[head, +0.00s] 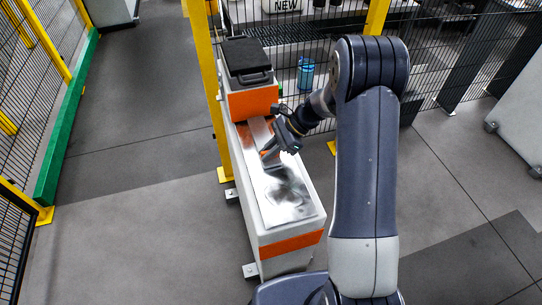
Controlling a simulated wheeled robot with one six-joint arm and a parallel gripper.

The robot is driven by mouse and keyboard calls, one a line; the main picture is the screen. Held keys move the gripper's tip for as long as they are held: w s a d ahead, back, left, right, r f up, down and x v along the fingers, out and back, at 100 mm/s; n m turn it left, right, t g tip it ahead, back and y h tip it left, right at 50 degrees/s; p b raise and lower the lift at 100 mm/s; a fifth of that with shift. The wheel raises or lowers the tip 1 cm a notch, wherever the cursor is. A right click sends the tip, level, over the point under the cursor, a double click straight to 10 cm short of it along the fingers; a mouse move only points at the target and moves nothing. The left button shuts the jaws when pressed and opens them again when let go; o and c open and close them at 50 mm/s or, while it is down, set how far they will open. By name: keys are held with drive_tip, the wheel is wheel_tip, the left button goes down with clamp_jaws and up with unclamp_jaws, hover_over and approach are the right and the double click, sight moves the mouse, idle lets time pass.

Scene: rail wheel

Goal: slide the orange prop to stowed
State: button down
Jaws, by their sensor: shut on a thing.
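A long pale bench with orange bands (290,245) stands in the middle of the head view, with a shiny metal top plate (285,200). My gripper (270,152) reaches down from the right to the far part of this plate. Its jaws are shut on a small piece that I take for the orange prop; the jaws and wrist mostly hide it. Orange shows on the bench top just left of the jaws. The prop's exact shape and its stowed position cannot be made out.
A larger orange block (252,103) with a black case (246,60) on it stands at the bench's far end. A yellow post (206,80) and mesh fence rise close by. A blue container (305,73) is behind the mesh. The near plate and left floor are clear.

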drive_tip(key=shift+w+r, duration=0.15)
drive_tip(key=shift+w, duration=0.1)
drive_tip(key=c, duration=1.7)
unclamp_jaws()
drive_tip(key=shift+w, duration=0.1)
drive_tip(key=shift+o, duration=1.3)
drive_tip(key=v, duration=1)
drive_tip(key=shift+d+r, duration=0.2)
drive_tip(key=shift+d, duration=0.1)
drive_tip(key=x, duration=1.1)
drive_tip(key=shift+s+d, duration=0.1)
drive_tip(key=shift+s, duration=0.4)
